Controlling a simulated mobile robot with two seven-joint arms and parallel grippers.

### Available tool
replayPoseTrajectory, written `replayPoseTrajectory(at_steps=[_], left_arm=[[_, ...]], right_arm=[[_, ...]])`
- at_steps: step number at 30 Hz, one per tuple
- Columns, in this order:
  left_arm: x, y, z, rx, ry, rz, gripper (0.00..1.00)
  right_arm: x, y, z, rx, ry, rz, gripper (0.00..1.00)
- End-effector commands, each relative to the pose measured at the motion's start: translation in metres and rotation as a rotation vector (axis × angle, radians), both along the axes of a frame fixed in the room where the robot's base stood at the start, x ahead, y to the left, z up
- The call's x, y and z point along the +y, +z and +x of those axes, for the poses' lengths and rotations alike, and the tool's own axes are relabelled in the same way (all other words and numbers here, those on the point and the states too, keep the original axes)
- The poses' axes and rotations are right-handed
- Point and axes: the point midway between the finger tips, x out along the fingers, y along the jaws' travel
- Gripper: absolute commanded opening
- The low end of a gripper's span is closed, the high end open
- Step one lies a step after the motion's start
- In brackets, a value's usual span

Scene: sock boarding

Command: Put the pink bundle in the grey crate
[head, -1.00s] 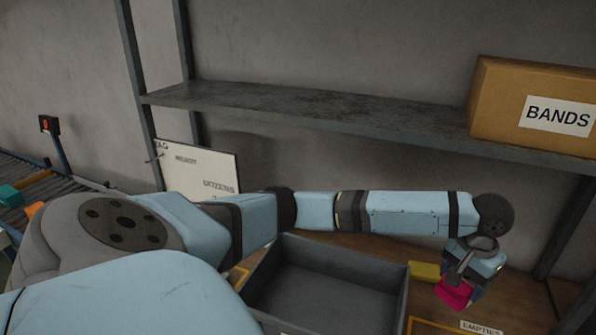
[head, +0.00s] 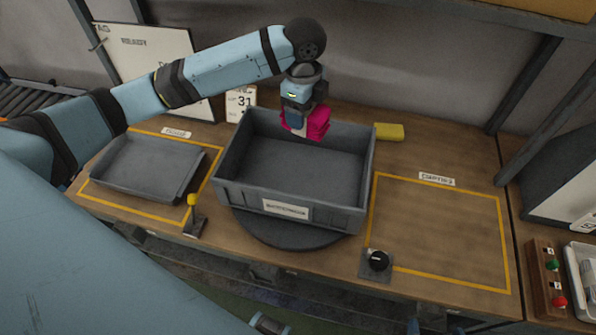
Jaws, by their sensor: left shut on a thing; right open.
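The pink bundle (head: 319,122) is held by my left gripper (head: 300,118), which is shut on it. Bundle and gripper are over the back part of the grey crate (head: 228,160); the exact height above its floor is hard to tell. The crate stands on a dark round turntable (head: 290,232) with a label on its front wall, and its visible inside is empty. The gripper hides part of the bundle and of the crate's back rim.
A shallow grey tray (head: 140,168) lies left of the crate. A yellow block (head: 389,132) is behind right. The yellow-outlined area (head: 440,225) at right is bare.

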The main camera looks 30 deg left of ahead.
Motion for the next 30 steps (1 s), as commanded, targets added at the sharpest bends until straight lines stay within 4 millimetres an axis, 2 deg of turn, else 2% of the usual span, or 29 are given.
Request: replayPoseTrajectory(at_steps=[3, 6, 10, 13, 17, 24, 30], left_arm=[[0.003, 0.008, -0.007, 0.001, -0.235, -0.001, 0.36], [0.004, 0.011, -0.010, -0.002, -0.383, 0.000, 0.36], [0.006, 0.012, -0.013, -0.001, -0.493, 0.001, 0.36], [0.006, 0.004, -0.014, 0.000, -0.525, 0.002, 0.36], [0.006, -0.025, -0.015, 0.004, -0.529, 0.002, 0.36], [0.006, -0.090, -0.015, 0.003, -0.528, 0.001, 0.36], [0.006, -0.132, -0.015, 0.000, -0.528, 0.002, 0.36]], right_arm=[[0.000, 0.009, 0.000, 0.001, 0.000, 0.000, 0.95], [0.000, 0.012, 0.000, 0.001, 0.000, 0.000, 0.95], [0.000, 0.013, 0.000, 0.001, -0.001, -0.001, 0.95], [0.000, 0.014, 0.000, 0.001, -0.001, -0.001, 0.95], [0.000, 0.015, 0.000, 0.002, -0.001, -0.001, 0.95], [-0.001, 0.018, 0.000, 0.001, -0.001, -0.001, 0.95], [-0.001, 0.021, 0.000, 0.001, -0.001, -0.001, 0.95]])
